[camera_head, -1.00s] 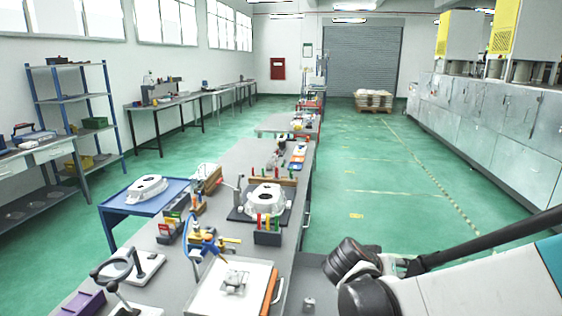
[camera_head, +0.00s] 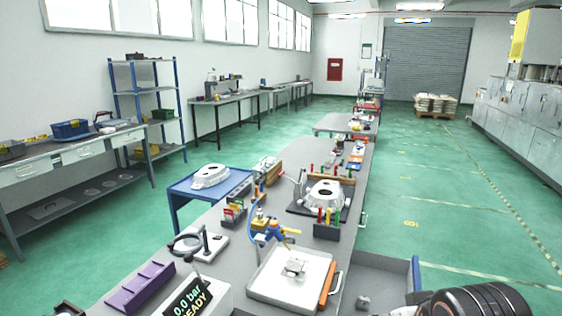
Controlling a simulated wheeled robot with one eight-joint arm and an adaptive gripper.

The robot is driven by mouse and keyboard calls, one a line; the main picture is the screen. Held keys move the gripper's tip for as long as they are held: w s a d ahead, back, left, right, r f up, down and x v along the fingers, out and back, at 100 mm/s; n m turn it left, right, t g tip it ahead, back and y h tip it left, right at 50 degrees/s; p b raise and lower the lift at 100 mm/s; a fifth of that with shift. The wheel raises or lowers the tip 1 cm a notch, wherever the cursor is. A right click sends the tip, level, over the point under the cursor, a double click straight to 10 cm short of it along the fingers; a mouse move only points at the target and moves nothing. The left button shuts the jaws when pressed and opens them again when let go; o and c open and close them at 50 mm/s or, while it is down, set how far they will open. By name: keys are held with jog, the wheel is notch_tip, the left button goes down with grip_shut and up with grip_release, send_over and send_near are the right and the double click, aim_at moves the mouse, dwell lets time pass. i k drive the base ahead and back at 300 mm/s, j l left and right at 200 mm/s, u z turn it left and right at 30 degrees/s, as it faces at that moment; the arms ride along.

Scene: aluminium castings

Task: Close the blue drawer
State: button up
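The blue drawer (camera_head: 416,273) stands open, pulled out from the right side of the long grey workbench. Its blue front edge faces right, and its grey inside shows from above. A small grey part (camera_head: 362,302) lies near its lower left corner; I cannot tell whether it is in the drawer or on the bench. The drawer's near end is cut off or covered by my arm. Only a black ribbed joint of my arm shows at the lower right, in front of the drawer. My gripper itself is not in view.
On the bench are a white tray (camera_head: 257,290) with an orange handle, a casting (camera_head: 325,193), a purple holder (camera_head: 140,287) and a pressure display (camera_head: 188,299). A blue cart (camera_head: 181,194) stands left of the bench. Green floor (camera_head: 455,225) right of it is open.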

aim_at(385, 280)
jog(key=l, duration=0.5)
jog(key=k+l+u, duration=0.15)
jog(key=l, duration=0.9)
jog(key=k+l+u, duration=0.15)
jog(key=l, duration=0.35)
